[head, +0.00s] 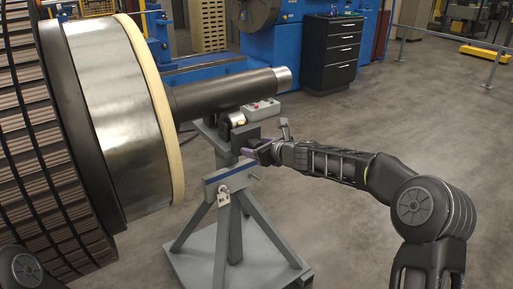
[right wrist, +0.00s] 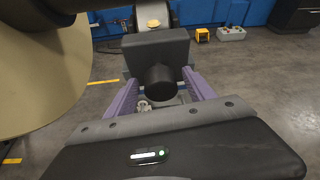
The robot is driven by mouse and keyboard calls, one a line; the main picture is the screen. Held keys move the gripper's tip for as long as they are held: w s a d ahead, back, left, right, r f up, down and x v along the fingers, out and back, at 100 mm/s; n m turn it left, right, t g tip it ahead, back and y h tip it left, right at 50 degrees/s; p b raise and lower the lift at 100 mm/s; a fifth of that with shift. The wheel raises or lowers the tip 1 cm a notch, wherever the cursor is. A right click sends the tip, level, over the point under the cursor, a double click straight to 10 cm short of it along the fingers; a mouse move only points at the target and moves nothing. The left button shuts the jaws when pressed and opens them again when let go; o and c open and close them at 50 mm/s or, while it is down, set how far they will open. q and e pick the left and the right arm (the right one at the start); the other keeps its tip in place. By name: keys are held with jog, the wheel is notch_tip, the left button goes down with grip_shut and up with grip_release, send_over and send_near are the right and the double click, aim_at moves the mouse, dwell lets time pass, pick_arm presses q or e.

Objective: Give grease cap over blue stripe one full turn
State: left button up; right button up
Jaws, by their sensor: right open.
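The grey stand (head: 234,200) under the rotor shaft carries a blue stripe (head: 230,175) on its crossbar, with a small tag below it. My right gripper (head: 258,149) is at the stand's upper part, just above the stripe. In the right wrist view, a dark round cap (right wrist: 160,82) sticks out from a grey block (right wrist: 158,50). The two purple fingers of my right gripper (right wrist: 160,88) are open, one on each side of the cap; I cannot tell whether they touch it. In the head view the gripper hides the cap. My left gripper is out of view.
The large rotor (head: 125,110) fills the left, its dark shaft (head: 225,92) running above the stand. A black drawer cabinet (head: 331,52) stands at the back. The floor right of the stand is clear.

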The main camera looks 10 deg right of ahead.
jog(key=b+v, duration=0.1)
jog(key=v, duration=0.6)
jog(key=shift+s, duration=0.15)
jog(key=s+a+f+n+g+h+p, duration=0.1)
jog(key=s+f+n+g, duration=0.1)
jog(key=s+f+n, duration=0.35)
jog(key=s+a+f+n+g+p, duration=0.1)
jog(key=s+f+n, duration=0.2)
jog(key=f+n, duration=0.5)
jog(key=s+a+f+n+g+h+p, duration=0.15)
jog(key=s+f+n, duration=0.25)
jog(key=f, duration=0.6)
jog(key=s+a+f+n+g+p, duration=0.2)
jog(key=s+a+f+n, duration=0.1)
jog(key=s, duration=0.7)
jog(key=s+a+f+n+g+y+p, duration=0.1)
jog(key=s+a+f+n+g+p, duration=0.1)
jog(key=s, duration=0.9)
jog(key=s+a+f+n+g+y+p, duration=0.1)
jog(key=s+a+f+n+g+p, duration=0.2)
jog(key=s+a+f+n, duration=0.3)
jog(key=s, duration=0.4)
jog(key=shift+s+a, duration=0.2)
jog(key=shift+s, duration=0.15)
